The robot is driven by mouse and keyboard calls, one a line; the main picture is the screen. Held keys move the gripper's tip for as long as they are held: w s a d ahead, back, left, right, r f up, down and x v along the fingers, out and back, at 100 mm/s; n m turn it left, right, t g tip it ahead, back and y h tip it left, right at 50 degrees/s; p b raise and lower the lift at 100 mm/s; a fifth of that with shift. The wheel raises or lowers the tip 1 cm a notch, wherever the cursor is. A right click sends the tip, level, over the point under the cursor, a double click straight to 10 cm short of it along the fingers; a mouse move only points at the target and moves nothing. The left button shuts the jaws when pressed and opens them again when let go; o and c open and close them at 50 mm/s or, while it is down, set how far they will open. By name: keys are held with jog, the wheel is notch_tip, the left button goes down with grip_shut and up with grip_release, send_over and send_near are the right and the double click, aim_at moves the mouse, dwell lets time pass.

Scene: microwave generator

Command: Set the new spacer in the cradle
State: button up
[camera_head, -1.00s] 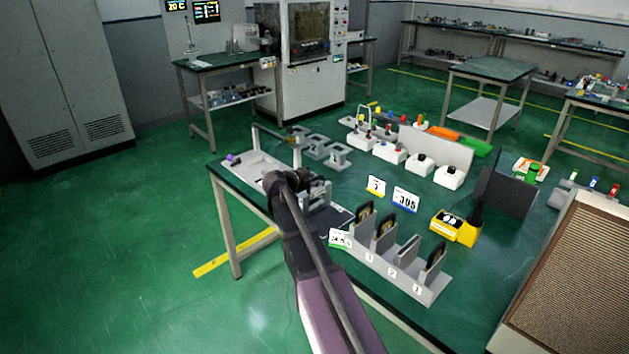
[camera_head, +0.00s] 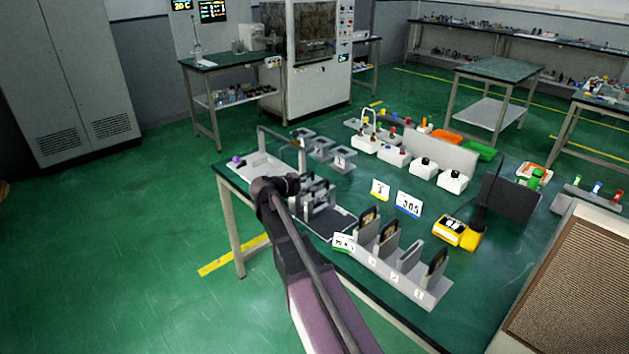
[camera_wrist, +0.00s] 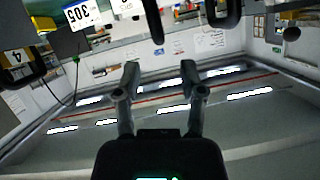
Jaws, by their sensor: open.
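A grey upright fixture (camera_head: 322,200), perhaps the cradle, stands on a dark mat at the left part of the green table, partly behind my wrist. A long grey rack (camera_head: 385,272) near the front edge holds several upright plates with dark faces, such as the one at its left (camera_head: 367,219). I cannot tell which piece is the new spacer. My gripper (camera_wrist: 160,80) shows two spread fingers with nothing between them in the wrist view. In the head view its fingers are hidden behind my arm, close to the grey fixture.
A yellow device (camera_head: 455,232), a "305" card (camera_head: 408,203) and a yellow-topped card (camera_head: 380,189) stand on the table (camera_head: 375,285). White button boxes (camera_head: 394,156) line the back. A dark panel (camera_head: 510,195) and a mesh-fronted box (camera_head: 565,270) are at right.

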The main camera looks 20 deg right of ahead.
jog(key=shift+p+v, duration=0.75)
jog(key=shift+v, duration=1.95)
jog(key=shift+d, duration=0.1)
jog(key=s+a+f+n+g+y, duration=0.2)
jog(key=s+a+f+n+y, duration=0.1)
jog(key=s, duration=0.5)
jog(key=s+a+f+n+g+y, duration=0.1)
jog(key=s+a+f+n+y, duration=0.3)
jog(key=s+n, duration=0.3)
jog(key=s+a+f+n+g+y, duration=0.2)
jog(key=s+a+f+n+y, duration=0.2)
jog(key=s, duration=0.6)
jog(key=shift+a+f+n+g+y, duration=0.2)
jog(key=shift+f+n+g+y, duration=0.1)
jog(key=shift+n+y, duration=0.45)
jog(key=shift+w, duration=0.1)
